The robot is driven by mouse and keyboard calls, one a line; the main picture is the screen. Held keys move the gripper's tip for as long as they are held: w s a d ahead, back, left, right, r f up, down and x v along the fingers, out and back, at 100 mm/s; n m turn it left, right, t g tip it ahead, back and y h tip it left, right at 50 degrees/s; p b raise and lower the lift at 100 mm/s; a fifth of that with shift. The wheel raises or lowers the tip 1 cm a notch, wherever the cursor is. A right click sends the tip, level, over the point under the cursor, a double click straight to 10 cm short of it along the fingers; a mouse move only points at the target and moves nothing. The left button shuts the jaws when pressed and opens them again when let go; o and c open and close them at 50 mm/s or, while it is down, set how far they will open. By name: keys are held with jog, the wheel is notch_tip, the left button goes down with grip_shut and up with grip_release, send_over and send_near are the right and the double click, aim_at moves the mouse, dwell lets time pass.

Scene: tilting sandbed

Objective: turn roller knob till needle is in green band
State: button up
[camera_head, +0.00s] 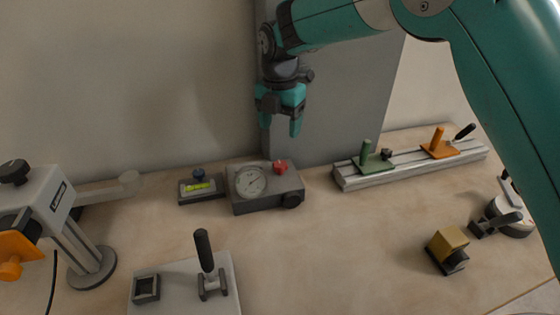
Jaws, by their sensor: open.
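A grey box (238,208) with a round dial (250,182) on its face stands on the table near the wall. A red knob (280,167) sits on its top right, and a black round knob (292,200) is on its front right. I cannot tell which is the roller knob. The needle and any green band on the dial are too small to read. My gripper (280,127) points down, open and empty, above the box and apart from the red knob.
A small level block (200,188) with a blue knob sits just left of the box. A metal rail (410,164) with green and orange handles lies to the right. A lever plate (183,285) stands in front. A yellow-topped block (447,248) is at the right. The middle table is clear.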

aim_at(280, 164)
notch_tip(280, 164, down, 11)
jog(key=shift+p, duration=0.35)
jog(key=c, duration=0.9)
